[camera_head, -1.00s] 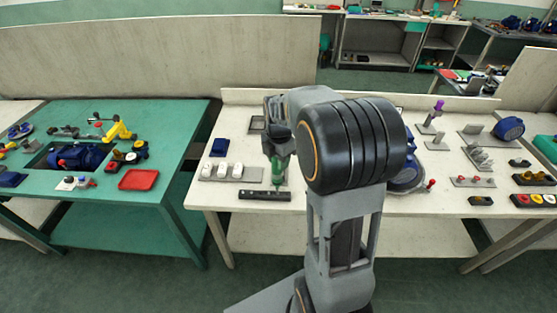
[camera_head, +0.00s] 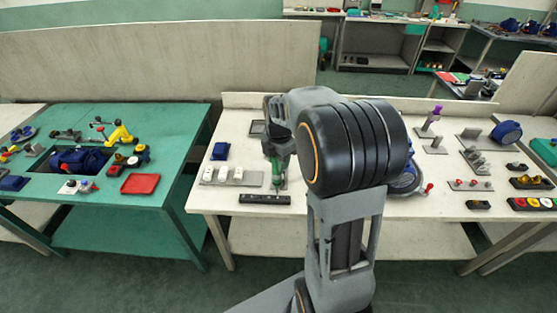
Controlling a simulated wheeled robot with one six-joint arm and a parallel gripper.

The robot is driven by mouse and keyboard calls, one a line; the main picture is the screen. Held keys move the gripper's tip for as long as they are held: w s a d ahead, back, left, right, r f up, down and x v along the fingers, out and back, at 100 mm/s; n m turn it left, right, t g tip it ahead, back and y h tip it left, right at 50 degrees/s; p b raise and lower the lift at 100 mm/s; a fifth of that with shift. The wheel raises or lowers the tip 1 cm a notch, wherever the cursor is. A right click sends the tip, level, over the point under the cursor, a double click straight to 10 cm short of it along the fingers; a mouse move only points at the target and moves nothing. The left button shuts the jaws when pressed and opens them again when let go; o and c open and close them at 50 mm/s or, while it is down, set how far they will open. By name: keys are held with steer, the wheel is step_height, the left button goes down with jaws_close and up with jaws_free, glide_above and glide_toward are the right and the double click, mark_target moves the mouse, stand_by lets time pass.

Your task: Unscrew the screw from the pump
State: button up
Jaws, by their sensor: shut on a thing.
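My gripper (camera_head: 277,160) is at the middle of the white table, over its left part. It is shut on a green tool (camera_head: 278,173), which is upright above or at the back edge of a black strip (camera_head: 265,199). I cannot tell whether the tool's tip touches the strip. A blue pump (camera_head: 403,183) sits on the white table to the right of my gripper, mostly hidden behind my arm. I cannot make out the screw on it.
Left of my gripper are a grey plate with white pieces (camera_head: 232,177) and a blue block (camera_head: 220,151). Small parts on grey plates (camera_head: 470,185) stand at the right. A green table (camera_head: 160,205) with a red tray (camera_head: 140,184) is at the left.

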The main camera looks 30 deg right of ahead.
steer(key=shift+r+p, duration=1.3)
steer(key=shift+r, duration=0.55)
steer(key=shift+f, duration=0.1)
